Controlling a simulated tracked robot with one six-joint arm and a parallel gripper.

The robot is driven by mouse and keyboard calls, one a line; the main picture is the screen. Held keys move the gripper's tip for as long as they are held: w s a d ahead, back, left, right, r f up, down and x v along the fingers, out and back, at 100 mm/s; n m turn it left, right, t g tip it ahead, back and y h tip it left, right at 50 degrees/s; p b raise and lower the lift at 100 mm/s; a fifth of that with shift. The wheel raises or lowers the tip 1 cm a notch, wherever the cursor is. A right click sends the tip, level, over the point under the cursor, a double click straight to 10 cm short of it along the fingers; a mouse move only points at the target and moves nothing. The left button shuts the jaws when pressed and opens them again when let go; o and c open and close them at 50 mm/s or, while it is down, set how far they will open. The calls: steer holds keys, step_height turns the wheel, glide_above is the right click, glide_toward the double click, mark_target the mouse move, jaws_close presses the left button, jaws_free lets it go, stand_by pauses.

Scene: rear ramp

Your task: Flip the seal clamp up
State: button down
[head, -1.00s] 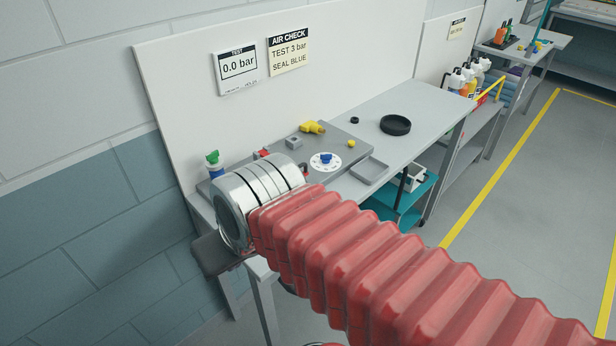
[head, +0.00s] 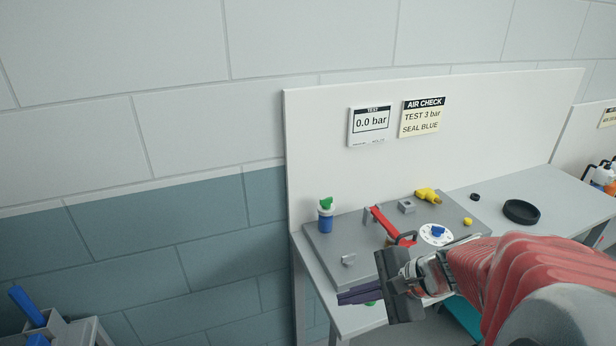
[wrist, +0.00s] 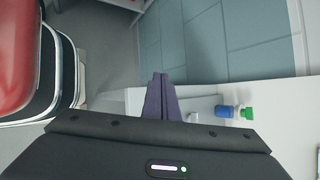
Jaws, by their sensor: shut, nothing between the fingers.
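A red lever bar (head: 386,224), which looks like the seal clamp, slants across the grey plate (head: 330,240) on the bench in the head view. A dark curved part lies at its near end. My arm covers the area just in front of it, so I cannot tell exactly how it sits. My gripper (head: 343,298) is at the plate's front left edge, left of and nearer than the red bar. Its purple fingers are shut and empty, and they also show in the wrist view (wrist: 160,79). The wrist view does not show the red bar.
A blue bottle with a green top (head: 326,216) stands at the plate's left, also in the wrist view (wrist: 228,111). A white dial with a blue knob (head: 437,233), a yellow fitting (head: 427,195) and a black ring (head: 521,211) lie to the right. The gauge sign (head: 370,124) reads 0.0 bar.

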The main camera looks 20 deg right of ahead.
steer(key=s+d+f+m+t+h, duration=0.1)
steer(key=d+m+t+h, duration=0.2)
steer(key=d+m, duration=0.5)
steer(key=d+f+m+t+h, duration=0.2)
steer(key=d+m+t, duration=0.2)
steer(key=d+m, duration=0.5)
steer(key=d, duration=0.7)
steer(key=shift+s+t+h, duration=0.3)
steer(key=shift+s+h, duration=0.05)
steer(key=shift+h, duration=0.05)
steer(key=x, duration=0.9)
steer(key=shift+w+f, duration=0.15)
steer(key=shift+w, duration=0.55)
steer(key=w+r, duration=0.1)
steer(key=r, duration=0.2)
steer(key=shift+w+a+r, duration=0.1)
steer(key=shift+w+r, duration=0.05)
steer(key=shift+w, duration=0.25)
steer(key=shift+r, duration=0.15)
